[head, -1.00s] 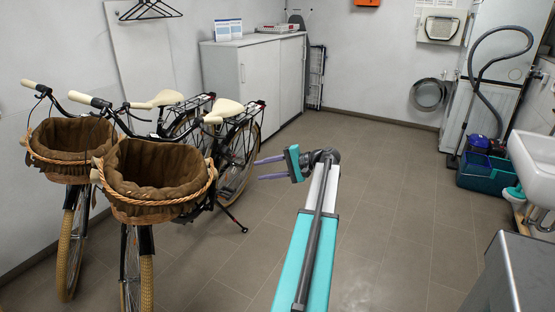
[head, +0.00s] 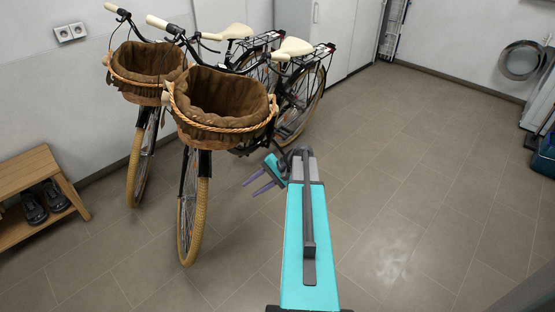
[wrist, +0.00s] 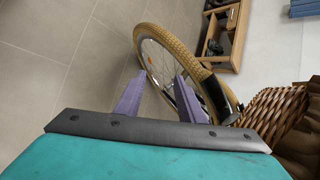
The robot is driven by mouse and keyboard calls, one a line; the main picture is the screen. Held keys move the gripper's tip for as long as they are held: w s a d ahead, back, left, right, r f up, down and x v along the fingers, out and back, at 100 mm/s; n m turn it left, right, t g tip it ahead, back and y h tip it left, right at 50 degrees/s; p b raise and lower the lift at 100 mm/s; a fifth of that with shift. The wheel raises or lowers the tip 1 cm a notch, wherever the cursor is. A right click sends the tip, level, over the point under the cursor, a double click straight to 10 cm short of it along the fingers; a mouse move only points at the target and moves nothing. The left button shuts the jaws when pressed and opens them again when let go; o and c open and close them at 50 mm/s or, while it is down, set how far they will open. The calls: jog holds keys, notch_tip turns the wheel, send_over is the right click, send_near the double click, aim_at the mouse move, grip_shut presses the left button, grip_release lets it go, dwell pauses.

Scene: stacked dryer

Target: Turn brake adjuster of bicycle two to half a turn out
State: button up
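Two black bicycles with wicker baskets stand side by side at the left of the head view. The nearer bicycle (head: 205,164) has a tan front tyre and a brown-lined basket (head: 222,105); the farther bicycle (head: 145,118) is behind it to the left. I cannot tell which one is bicycle two. The brake adjuster is too small to make out. My gripper (head: 252,189) is open and empty, low and right of the nearer front wheel. In the wrist view, a front wheel (wrist: 172,46) shows beyond my open fingers, with a basket (wrist: 268,112) at right.
A wooden shoe bench (head: 38,180) with dark shoes (head: 34,207) stands at the left wall, and also shows in the wrist view (wrist: 222,40). The tiled floor (head: 410,150) to the right is clear. A white cabinet (head: 330,35) stands behind the bicycles.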

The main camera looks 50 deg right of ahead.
jog(key=s+a+f+n+g+h, duration=0.1)
jog(key=s+a+f+n+g, duration=0.25)
jog(key=a+f, duration=0.75)
jog(key=s+a+f+n+g, duration=0.2)
jog(key=s+a+f+g, duration=0.4)
jog(key=a, duration=0.9)
jog(key=s+a+f+n+g+h, duration=0.1)
jog(key=s+a+f+n+h, duration=0.2)
jog(key=s, duration=0.6)
jog(key=s+a+f+n+g+h, duration=0.1)
jog(key=s+a+f+n+h, duration=0.2)
jog(key=s+a+f+n, duration=0.2)
jog(key=s+a+f, duration=0.2)
jog(key=s+a, duration=0.1)
jog(key=s, duration=0.1)
jog(key=shift+s, duration=0.15)
jog(key=shift+g, duration=0.25)
jog(key=shift+c, duration=0.6)
jog(key=shift+d+r, duration=0.1)
